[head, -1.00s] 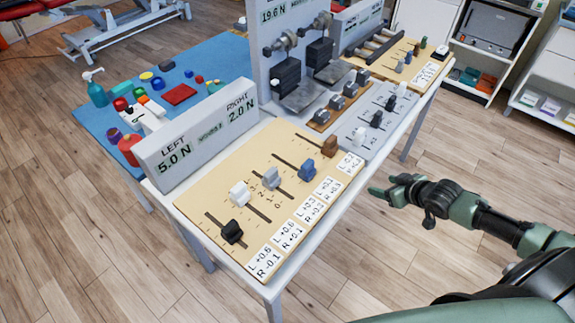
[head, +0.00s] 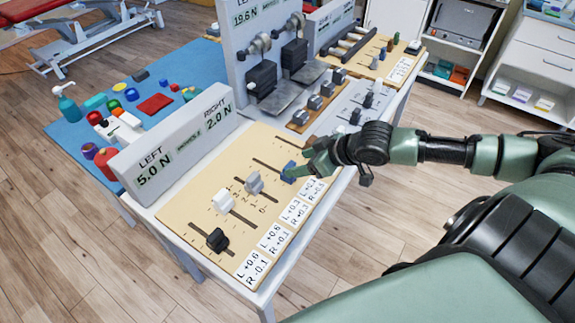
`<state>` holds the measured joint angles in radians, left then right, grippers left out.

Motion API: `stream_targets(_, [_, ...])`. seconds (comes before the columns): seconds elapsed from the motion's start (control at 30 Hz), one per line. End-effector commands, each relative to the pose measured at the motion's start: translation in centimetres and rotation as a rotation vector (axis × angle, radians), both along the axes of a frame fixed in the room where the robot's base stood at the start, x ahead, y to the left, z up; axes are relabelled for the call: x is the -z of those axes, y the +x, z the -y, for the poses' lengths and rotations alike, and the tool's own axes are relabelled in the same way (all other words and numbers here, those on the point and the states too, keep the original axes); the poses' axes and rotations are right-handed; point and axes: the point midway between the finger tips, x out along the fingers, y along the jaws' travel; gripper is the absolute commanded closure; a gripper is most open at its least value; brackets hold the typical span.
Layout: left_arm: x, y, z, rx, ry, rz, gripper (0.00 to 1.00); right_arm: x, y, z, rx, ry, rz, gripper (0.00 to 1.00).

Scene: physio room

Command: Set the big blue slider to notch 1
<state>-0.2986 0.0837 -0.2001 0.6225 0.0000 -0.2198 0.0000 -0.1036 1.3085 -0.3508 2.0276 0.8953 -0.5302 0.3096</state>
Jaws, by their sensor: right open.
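The big blue slider (head: 288,171) is a blue knob on a dark slot in the tan board (head: 228,191), close to the slot's near end. My right gripper (head: 304,164) is open, with its green fingers just above and to the right of the blue knob. One finger overlaps the knob in the picture; I cannot tell whether they touch. The notch marks beside the blue knob are too small or covered to read. My left gripper is not in view.
Grey (head: 254,183), white (head: 223,202) and black (head: 217,240) sliders share the board. The brown slider is hidden behind my right arm. The display (head: 178,150) behind reads LEFT 5.0 N, RIGHT 2.0 N. A metal slider panel (head: 358,107) lies beyond my gripper.

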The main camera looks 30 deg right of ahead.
Motion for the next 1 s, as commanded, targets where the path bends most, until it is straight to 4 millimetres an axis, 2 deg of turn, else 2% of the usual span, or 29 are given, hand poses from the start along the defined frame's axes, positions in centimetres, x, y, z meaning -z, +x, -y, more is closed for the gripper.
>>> stream_targets(0.3, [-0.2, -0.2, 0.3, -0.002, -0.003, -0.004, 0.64, 2.9, 2.9, -1.2, 0.002, 0.002, 0.002, 0.38])
stream_targets(0.5, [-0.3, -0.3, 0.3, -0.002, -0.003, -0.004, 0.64, 3.7, 3.5, -1.4, -0.001, -0.002, 0.001, 0.38])
stream_targets(0.73, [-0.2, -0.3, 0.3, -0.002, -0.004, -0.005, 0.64, 3.8, 3.5, -1.4, -0.001, -0.003, 0.001, 0.38])
stream_targets(0.93, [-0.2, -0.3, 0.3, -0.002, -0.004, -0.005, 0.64, 3.8, 3.5, -1.4, -0.001, -0.002, 0.001, 0.94])
stream_targets(0.97, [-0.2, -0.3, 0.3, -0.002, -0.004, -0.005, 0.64, 3.8, 3.5, -1.4, -0.001, -0.001, 0.001, 1.00])
stream_targets(1.0, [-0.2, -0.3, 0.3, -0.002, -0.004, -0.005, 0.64, 3.8, 3.5, -1.4, -0.001, -0.001, 0.001, 1.00])
